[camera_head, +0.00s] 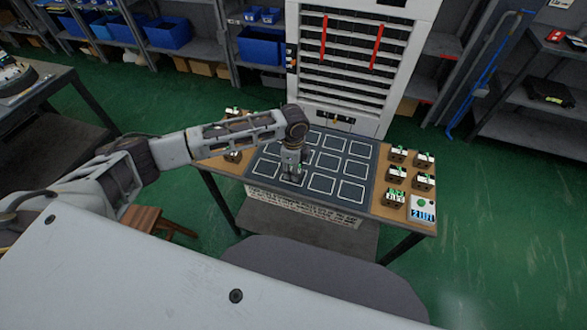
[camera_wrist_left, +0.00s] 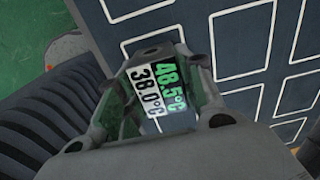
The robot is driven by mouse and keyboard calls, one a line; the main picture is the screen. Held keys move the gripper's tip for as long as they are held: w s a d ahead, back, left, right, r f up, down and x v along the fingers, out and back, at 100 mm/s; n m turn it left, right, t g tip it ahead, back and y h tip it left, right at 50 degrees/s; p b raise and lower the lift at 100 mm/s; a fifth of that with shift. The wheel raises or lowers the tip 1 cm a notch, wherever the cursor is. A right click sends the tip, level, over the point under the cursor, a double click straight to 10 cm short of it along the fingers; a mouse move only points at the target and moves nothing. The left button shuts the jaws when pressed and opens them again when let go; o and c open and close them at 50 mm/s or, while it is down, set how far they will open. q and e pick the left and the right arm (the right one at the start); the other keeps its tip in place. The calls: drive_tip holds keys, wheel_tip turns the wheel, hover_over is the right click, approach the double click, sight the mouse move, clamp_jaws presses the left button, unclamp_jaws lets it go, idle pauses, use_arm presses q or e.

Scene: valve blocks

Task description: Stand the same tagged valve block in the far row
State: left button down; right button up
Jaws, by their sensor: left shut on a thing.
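My left gripper (camera_head: 292,173) points down over the near-left part of a dark mat (camera_head: 371,172) with white-outlined squares in rows. In the left wrist view the gripper (camera_wrist_left: 160,112) is shut on a valve block (camera_wrist_left: 150,88). The block carries a tag reading 48.5°C in green and 38.0°C in black on white. In the head view the block is small and mostly hidden by the gripper; I cannot tell whether it touches the mat. The far-row squares I can see look empty. My right gripper is not in view.
Other blocks (camera_head: 232,156) stand at the left, partly behind my arm. A white rack (camera_head: 335,107) stands right behind the table.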

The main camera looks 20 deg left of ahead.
use_arm(q)
drive_tip(key=c, duration=0.9)
unclamp_jaws()
drive_tip(key=shift+f, duration=0.1)
wheel_tip(320, 180, up, 12)
drive_tip(key=shift+r, duration=0.15)
idle(0.4)
